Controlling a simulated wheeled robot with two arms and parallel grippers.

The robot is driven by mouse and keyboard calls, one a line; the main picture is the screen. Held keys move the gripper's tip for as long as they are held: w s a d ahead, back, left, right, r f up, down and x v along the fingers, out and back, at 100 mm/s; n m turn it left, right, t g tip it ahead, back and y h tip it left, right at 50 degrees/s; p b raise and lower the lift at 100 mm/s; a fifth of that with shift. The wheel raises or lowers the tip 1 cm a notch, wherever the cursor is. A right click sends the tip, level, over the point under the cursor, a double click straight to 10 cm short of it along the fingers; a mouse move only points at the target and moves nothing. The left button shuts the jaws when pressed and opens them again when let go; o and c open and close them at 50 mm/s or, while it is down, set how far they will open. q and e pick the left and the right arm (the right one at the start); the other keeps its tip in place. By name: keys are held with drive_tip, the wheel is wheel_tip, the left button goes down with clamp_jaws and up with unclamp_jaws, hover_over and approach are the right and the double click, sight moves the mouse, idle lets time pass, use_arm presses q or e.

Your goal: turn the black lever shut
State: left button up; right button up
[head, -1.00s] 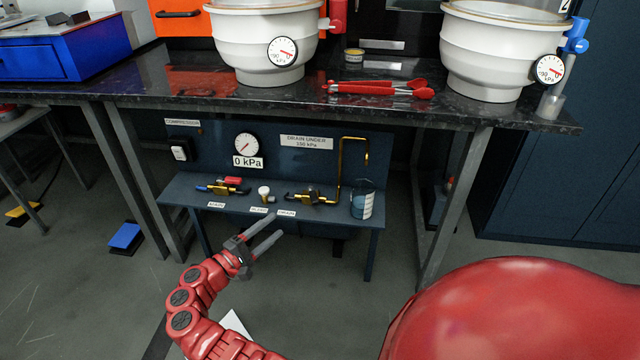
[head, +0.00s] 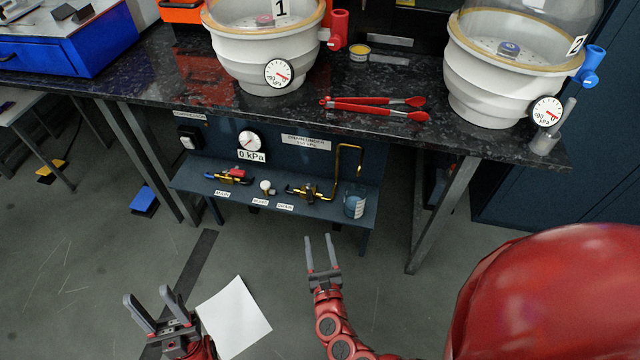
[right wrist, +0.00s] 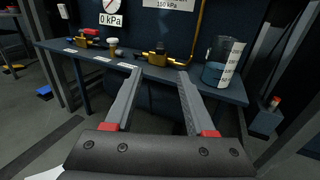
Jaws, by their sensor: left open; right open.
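The drain valve (head: 308,193) is a brass fitting on the low blue shelf; a small dark lever (head: 292,189) shows at its left side. The valve also shows in the right wrist view (right wrist: 157,58), where its dark top part is too small to read the lever's angle. My right gripper (head: 319,238) is open and empty, in front of the shelf and apart from the valve. In the right wrist view its fingers (right wrist: 160,72) point toward the valve. My left gripper (head: 147,293) is open and empty, low at the left over the floor.
The shelf (head: 325,211) also holds a valve with red and blue parts (head: 230,176), a small white-topped fitting (head: 265,187) and a beaker (head: 355,204) right of the drain valve. The gauge (head: 249,141) reads 0 kPa. The dark worktop (head: 200,92) overhangs the shelf.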

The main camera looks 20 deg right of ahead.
sight(309, 190)
drive_tip(key=w+d, duration=0.1)
drive_tip(key=w, duration=0.4)
drive_tip(key=w+d+b, duration=0.1)
drive_tip(key=w, duration=0.5)
drive_tip(key=w+d+b, duration=0.1)
drive_tip(key=w, duration=0.4)
drive_tip(key=shift+w+d, duration=0.2)
drive_tip(key=shift+w, duration=0.15)
drive_tip(key=shift+c, duration=0.3)
clamp_jaws()
